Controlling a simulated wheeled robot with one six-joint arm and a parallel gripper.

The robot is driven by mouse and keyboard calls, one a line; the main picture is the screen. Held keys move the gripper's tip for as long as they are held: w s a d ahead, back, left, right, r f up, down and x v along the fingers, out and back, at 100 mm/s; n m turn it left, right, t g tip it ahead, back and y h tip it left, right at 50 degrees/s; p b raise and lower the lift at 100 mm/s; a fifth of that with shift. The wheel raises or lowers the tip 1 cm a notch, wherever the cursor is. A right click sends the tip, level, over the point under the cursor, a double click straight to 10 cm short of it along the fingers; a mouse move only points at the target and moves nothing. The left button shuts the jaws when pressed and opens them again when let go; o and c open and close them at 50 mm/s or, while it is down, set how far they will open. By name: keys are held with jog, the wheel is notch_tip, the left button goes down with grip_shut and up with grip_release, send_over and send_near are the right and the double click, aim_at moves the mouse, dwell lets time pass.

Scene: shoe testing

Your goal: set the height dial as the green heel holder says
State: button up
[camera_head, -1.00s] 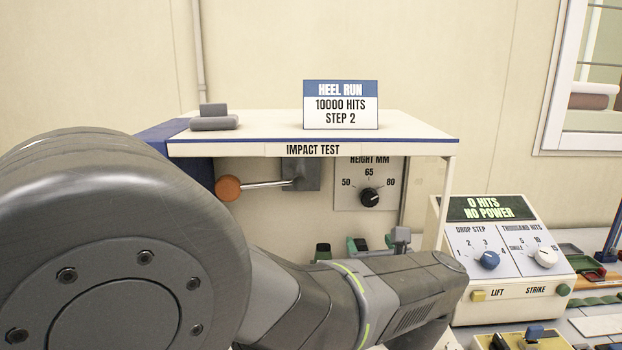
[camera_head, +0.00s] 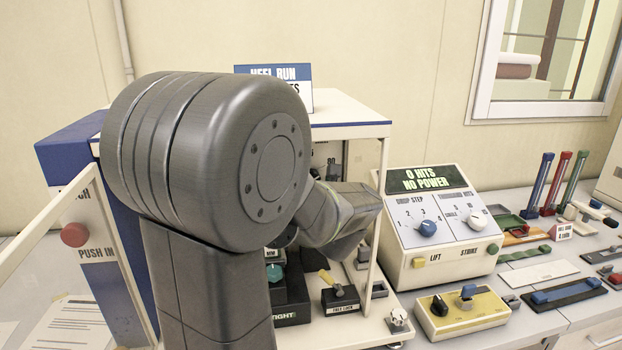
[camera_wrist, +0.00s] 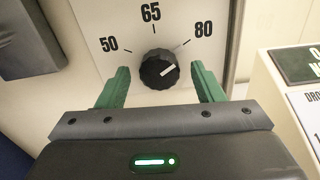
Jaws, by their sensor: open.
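The height dial (camera_wrist: 159,70) is a round black knob on a pale panel marked 50, 65 and 80. Its white pointer line aims up and right, towards the 80 mark. My gripper (camera_wrist: 160,68) is open, with one green finger on each side of the dial in the wrist view. I cannot tell whether either finger touches it. In the head view my arm hides the dial and the gripper. I cannot tell which thing is the green heel holder; a green upright post (camera_head: 574,180) and a green strip (camera_head: 524,253) are on the right bench.
The dial is inside the impact tester's frame (camera_head: 350,131), under its top. A grey block (camera_wrist: 28,45) juts out left of the panel. A control box (camera_head: 447,265) reading "0 HITS NO POWER" stands right. A yellow box (camera_head: 462,325) is in front.

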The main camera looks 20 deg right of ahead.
jog(key=shift+w+d, duration=0.1)
jog(key=shift+w, duration=0.5)
jog(key=c, duration=1)
